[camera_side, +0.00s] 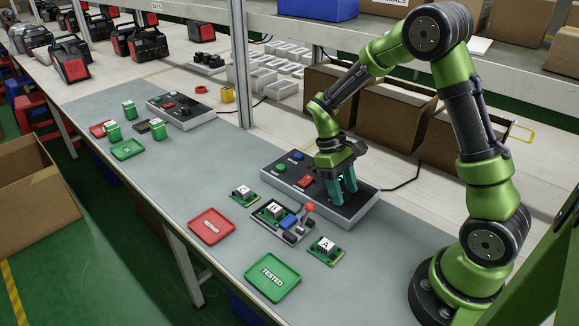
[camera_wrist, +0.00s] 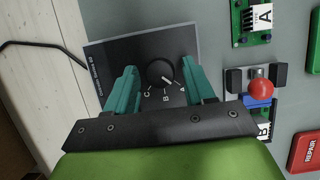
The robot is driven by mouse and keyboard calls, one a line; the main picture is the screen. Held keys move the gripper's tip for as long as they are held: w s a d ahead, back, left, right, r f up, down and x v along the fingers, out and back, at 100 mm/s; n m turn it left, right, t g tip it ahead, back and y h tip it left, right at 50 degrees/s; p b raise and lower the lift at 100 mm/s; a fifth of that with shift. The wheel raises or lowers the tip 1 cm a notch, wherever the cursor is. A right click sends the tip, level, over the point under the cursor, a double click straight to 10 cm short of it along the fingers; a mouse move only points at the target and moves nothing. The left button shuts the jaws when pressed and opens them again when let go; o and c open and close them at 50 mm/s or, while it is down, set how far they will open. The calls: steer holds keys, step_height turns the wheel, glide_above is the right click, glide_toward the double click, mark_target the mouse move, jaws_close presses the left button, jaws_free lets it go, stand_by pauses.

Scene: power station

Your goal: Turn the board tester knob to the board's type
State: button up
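The dark round knob (camera_wrist: 158,71) sits on the grey board tester panel (camera_wrist: 105,55) in the wrist view. Its white pointer aims toward the letter A, with B and C printed further round. My gripper (camera_wrist: 159,66) is open, its teal fingers either side of the knob with gaps visible. In the side view my gripper (camera_side: 344,196) is low over the tester (camera_side: 282,182), and its fingers hide the knob. A green board (camera_side: 272,211) sits in a fixture with a red-ball lever (camera_side: 310,208). Its label looks like B, partly hidden in the wrist view.
Loose boards lie left (camera_side: 243,194) and right (camera_side: 326,250) of the fixture; the right one reads A. A red REPAIR tray (camera_side: 198,238) and green TESTED tray (camera_side: 262,291) lie in front. The tester also carries green, blue and red controls. Cardboard boxes stand behind.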

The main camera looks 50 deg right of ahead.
steer(key=c, duration=0.8)
steer(key=shift+c, duration=0.2)
steer(key=shift+m, duration=0.4)
steer(key=m+y, duration=0.1)
steer(key=m, duration=0.2)
steer(key=shift+d+m+y, duration=0.15)
steer(key=shift+m+y, duration=0.15)
steer(key=shift+y, duration=0.1)
steer(key=shift+d+m+t+y, duration=0.1)
steer(key=shift+m+t+y, duration=0.2)
steer(key=shift+m, duration=0.8)
steer(key=shift+m+t+y, duration=0.3)
steer(key=shift+m, duration=0.8)
steer(key=o, duration=1)
steer(key=shift+s, duration=0.1)
